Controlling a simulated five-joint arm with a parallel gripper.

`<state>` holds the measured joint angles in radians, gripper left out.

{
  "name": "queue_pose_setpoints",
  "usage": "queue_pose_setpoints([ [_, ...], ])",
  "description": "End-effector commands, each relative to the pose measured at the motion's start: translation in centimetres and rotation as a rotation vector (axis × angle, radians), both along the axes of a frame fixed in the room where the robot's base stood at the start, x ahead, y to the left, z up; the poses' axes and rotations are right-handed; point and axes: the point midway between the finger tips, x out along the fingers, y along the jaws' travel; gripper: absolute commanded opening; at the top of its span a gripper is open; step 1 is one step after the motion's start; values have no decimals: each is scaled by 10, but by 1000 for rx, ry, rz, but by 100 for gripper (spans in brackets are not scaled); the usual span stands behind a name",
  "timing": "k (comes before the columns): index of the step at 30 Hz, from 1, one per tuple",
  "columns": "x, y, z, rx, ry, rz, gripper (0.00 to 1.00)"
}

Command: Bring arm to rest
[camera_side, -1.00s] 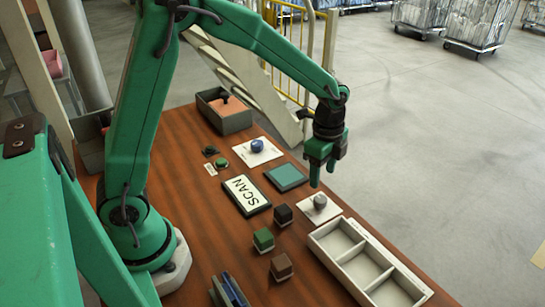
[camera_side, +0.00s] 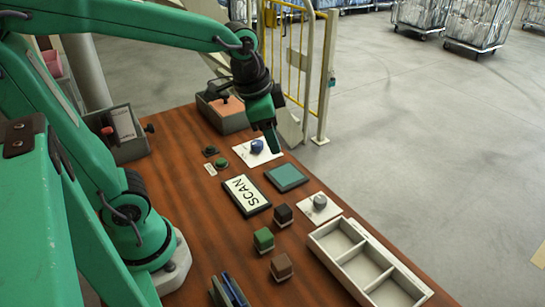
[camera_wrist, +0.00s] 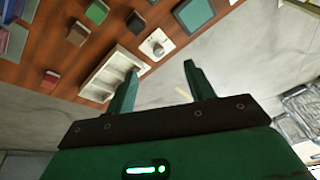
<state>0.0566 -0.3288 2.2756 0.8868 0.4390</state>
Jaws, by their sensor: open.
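My gripper (camera_side: 274,143) is up over the far right part of the wooden table, near the blue knob and the teal pad in the side view. In the wrist view its two green fingers (camera_wrist: 160,84) stand apart with nothing between them. My green arm reaches in from the left, its forearm nearly level along the top of the side view. I cannot tell from the side view how high the fingertips are above the table.
Grey boxes (camera_side: 228,120) stand at the back. A yellow-barred gate (camera_side: 325,80) is behind.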

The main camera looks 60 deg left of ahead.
Motion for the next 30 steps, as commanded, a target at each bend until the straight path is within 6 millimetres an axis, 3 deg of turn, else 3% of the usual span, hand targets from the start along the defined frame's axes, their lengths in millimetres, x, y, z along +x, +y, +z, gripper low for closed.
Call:
queue_pose_setpoints([
  [15,-70,15,18,-146,-153,392,53],
  [30,-81,17,17,-177,-176,463,53],
])
